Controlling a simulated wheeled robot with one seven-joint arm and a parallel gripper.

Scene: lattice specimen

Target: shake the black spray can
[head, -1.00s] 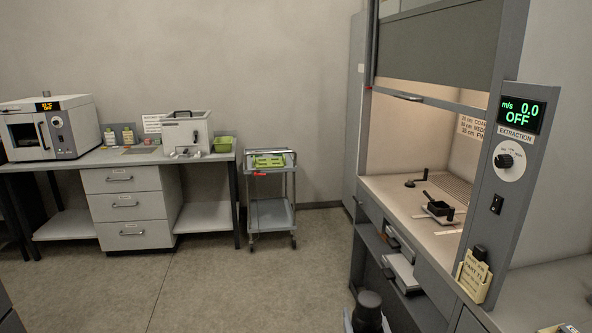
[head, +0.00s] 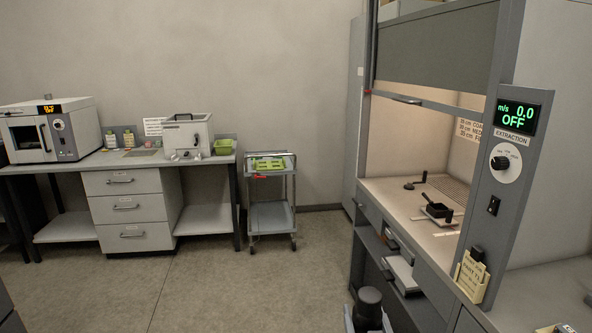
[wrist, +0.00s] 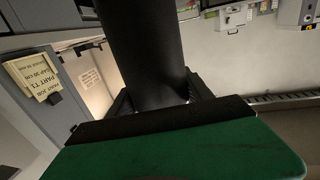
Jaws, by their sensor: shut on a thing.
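The black spray can (wrist: 142,45) shows in the wrist view as a broad, dark, plain cylinder running from the top edge down between my fingers. It leans slightly in the picture, and its upper end is cut off by the frame. My gripper (wrist: 158,98) is shut on it, with a dark finger against each side. The can's lower end is hidden behind the dark edge of the gripper's body. In the head view I cannot make out my gripper or the can for certain.
A dark rounded shape (head: 369,300) at the bottom edge is unclear. A trolley (head: 272,215) and a bench (head: 120,160) stand at the back. The middle floor is clear.

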